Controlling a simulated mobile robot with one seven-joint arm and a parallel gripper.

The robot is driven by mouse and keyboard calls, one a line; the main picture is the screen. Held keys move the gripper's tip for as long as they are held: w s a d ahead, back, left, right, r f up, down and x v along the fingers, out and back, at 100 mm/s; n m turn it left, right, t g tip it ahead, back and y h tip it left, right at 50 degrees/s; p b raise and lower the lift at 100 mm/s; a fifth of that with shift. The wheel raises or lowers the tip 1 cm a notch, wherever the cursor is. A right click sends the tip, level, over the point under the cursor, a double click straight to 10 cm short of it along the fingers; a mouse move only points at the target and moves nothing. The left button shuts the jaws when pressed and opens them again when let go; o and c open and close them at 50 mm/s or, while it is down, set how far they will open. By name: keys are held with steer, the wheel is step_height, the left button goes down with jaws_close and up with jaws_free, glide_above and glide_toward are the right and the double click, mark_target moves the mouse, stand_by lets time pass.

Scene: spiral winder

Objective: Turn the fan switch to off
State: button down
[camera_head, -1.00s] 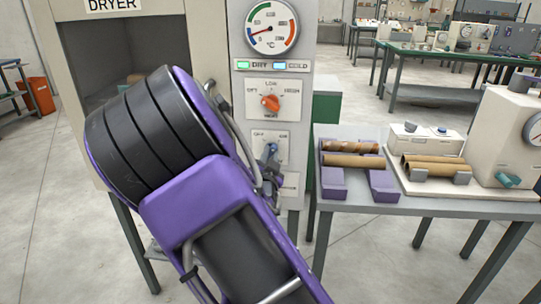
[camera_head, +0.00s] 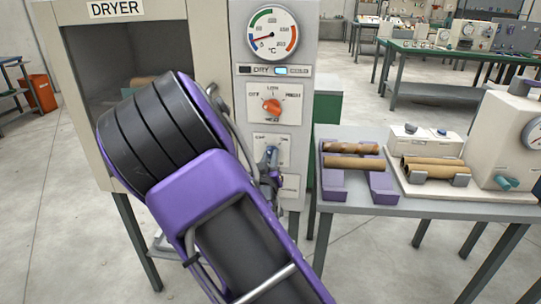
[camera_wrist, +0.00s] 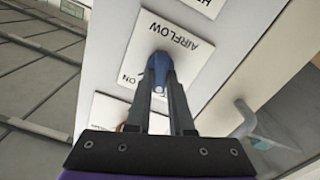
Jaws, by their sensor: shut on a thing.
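The fan switch is a blue lever knob (camera_head: 269,153) on a white plate marked OFF and ON, low on the dryer's control panel. In the wrist view the knob (camera_wrist: 158,72) sits on the plate (camera_wrist: 181,45) that reads AIRFLOW upside down, with ON to the left. My gripper (camera_wrist: 161,78) is shut on the knob, one finger on each side. In the head view my gripper (camera_head: 271,166) is partly hidden by cables and my arm. The fingers cover the OFF mark in the wrist view, and I cannot tell the knob's exact setting.
Above the switch are the orange heat knob (camera_head: 271,106), the DRY and COLD lamps (camera_head: 275,70) and the temperature dial (camera_head: 272,34). The dryer chamber (camera_head: 100,85) is open at left. A table (camera_head: 430,207) with tubes stands close at right.

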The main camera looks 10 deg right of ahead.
steer(key=shift+a+n+p, duration=0.1)
steer(key=shift+n+p, duration=0.55)
steer(key=shift+n, duration=1.25)
steer(key=c, duration=0.8)
jaws_free()
steer(key=shift+s, duration=0.1)
steer(key=p+v, duration=0.7)
steer(key=v, duration=1)
steer(key=shift+p, duration=0.3)
